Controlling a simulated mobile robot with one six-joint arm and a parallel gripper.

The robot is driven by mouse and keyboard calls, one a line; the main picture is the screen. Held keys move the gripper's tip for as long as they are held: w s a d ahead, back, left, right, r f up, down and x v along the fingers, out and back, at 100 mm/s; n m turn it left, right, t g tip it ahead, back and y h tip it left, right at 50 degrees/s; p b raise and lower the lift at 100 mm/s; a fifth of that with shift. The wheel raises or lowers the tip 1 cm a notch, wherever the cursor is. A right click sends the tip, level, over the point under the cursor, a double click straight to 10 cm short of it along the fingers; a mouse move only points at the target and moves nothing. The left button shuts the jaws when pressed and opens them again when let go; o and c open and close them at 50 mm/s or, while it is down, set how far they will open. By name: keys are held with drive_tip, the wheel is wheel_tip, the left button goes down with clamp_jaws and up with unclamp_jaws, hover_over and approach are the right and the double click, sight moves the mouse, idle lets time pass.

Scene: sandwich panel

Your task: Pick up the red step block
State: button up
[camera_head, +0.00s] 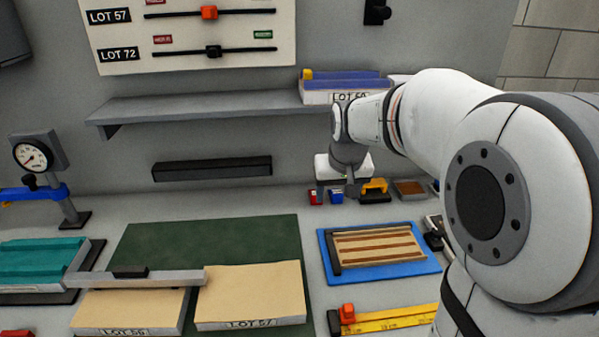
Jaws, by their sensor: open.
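A small red block (315,197) stands on the grey bench near the back wall, just left of a small blue block (336,197). It looks like the red step block, but its steps are too small to make out. My gripper (335,187) points down just above and behind these two blocks, with its jaws open and nothing seen between them. The fingertips are small and partly hard to separate from the blocks, so I cannot tell whether they touch. Another red thing (17,333) is cut off at the lower left edge.
A yellow-handled tool (375,187) and a brown block (409,188) stand right of the blue block. A blue tray (389,279) with striped wood lies in front. A shelf (220,106) juts out above. A green mat (215,235) leaves bare room at left.

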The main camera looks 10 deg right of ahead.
drive_tip(key=w+f+b, duration=0.1)
drive_tip(key=w+f, duration=0.6)
drive_tip(key=w, duration=0.5)
drive_tip(key=w+f+b, duration=0.2)
drive_tip(key=w+f, duration=0.4)
drive_tip(key=w, duration=0.5)
drive_tip(key=shift+t, duration=0.3)
drive_tip(key=p+x, duration=0.1)
drive_tip(key=x, duration=0.7)
drive_tip(key=shift+f, duration=0.15)
drive_tip(key=c, duration=1.1)
